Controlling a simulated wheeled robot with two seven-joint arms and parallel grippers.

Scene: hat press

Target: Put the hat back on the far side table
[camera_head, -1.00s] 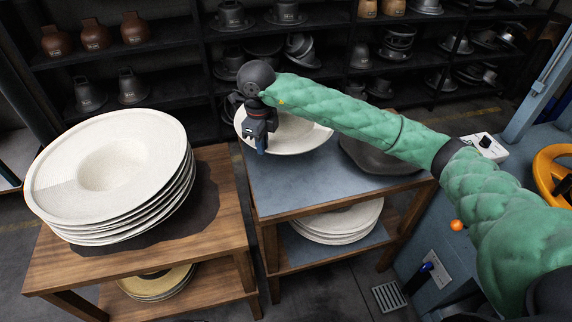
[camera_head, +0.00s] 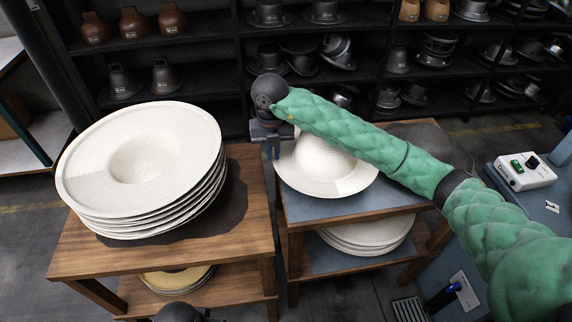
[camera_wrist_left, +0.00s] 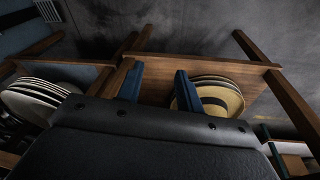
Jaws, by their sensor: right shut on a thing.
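A white wide-brimmed hat (camera_head: 308,182) is over the left part of the blue-topped side table (camera_head: 372,207) in the head view. My right gripper (camera_head: 272,150) is shut on its brim at the left edge. My green right arm crosses over the hat and hides part of it. I cannot tell whether the hat touches the tabletop. My left gripper (camera_wrist_left: 158,90) shows in the left wrist view, its two blue fingers apart with nothing between them.
A stack of white hats (camera_head: 88,180) stands on the wooden table (camera_head: 80,250) at left. More white hats (camera_head: 365,238) and yellowish hats (camera_head: 178,280) lie on the lower shelves. A dark grey piece (camera_head: 428,135) is behind my arm. A control box (camera_head: 525,172) is at right.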

